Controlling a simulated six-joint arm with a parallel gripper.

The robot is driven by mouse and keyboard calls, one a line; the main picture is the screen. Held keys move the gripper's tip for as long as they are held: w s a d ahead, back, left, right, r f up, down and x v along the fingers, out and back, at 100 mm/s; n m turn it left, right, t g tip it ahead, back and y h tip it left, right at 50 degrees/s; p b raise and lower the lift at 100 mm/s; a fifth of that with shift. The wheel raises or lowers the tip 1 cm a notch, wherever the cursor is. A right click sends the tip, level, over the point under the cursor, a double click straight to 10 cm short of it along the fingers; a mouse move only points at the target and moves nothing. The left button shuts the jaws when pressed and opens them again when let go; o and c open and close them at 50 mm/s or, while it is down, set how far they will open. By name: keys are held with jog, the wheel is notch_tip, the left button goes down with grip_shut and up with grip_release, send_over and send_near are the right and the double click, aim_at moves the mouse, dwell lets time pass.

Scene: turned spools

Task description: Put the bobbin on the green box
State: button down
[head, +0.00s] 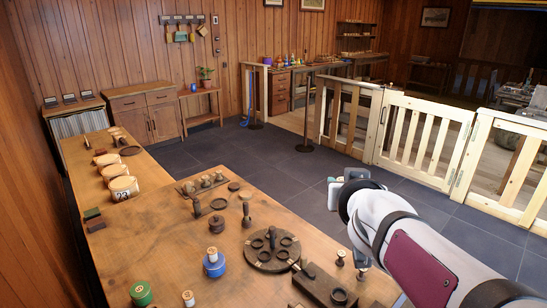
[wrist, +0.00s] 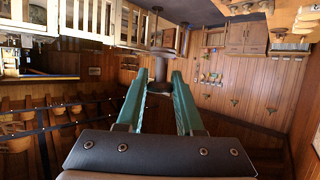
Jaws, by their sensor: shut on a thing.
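My gripper (wrist: 163,76) has green fingers, shut on a dark bobbin (wrist: 160,88) in the wrist view; its shape is only partly clear. In the head view my gripper (head: 335,192) is at the right, raised beyond the near table's right edge. The bobbin cannot be made out there. A green round box (head: 141,293) with a pale top stands at the near table's front left, well left of my gripper. A small dark green block (head: 92,213) lies at the far left edge. I cannot tell for sure which is the green box.
The wooden table (head: 165,235) holds a blue round box (head: 214,264) with a small spool on top, a dark round board (head: 272,252) with several turned pieces, a wooden stand (head: 325,287) and drum-like numbered boxes (head: 124,188).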

jog(key=w+a+f+n+g+y, duration=0.1)
jog(key=w+a+f+n+y, duration=0.2)
jog(key=w+a, duration=0.35)
jog(key=w+a+f+n+g+y, duration=0.1)
jog(key=w+a+f+n+y, duration=0.2)
jog(key=a, duration=0.6)
jog(key=n+g+y, duration=0.7)
jog(key=n+g, duration=0.2)
jog(key=n, duration=0.1)
send_over(139, 289)
jog(key=f, duration=2.4)
jog(key=shift+w+d, duration=0.15)
jog(key=shift+d, duration=0.25)
jog(key=shift+m+t, duration=0.3)
jog(key=f, duration=0.4)
jog(key=shift+a, duration=0.35)
jog(key=shift+f, duration=0.25)
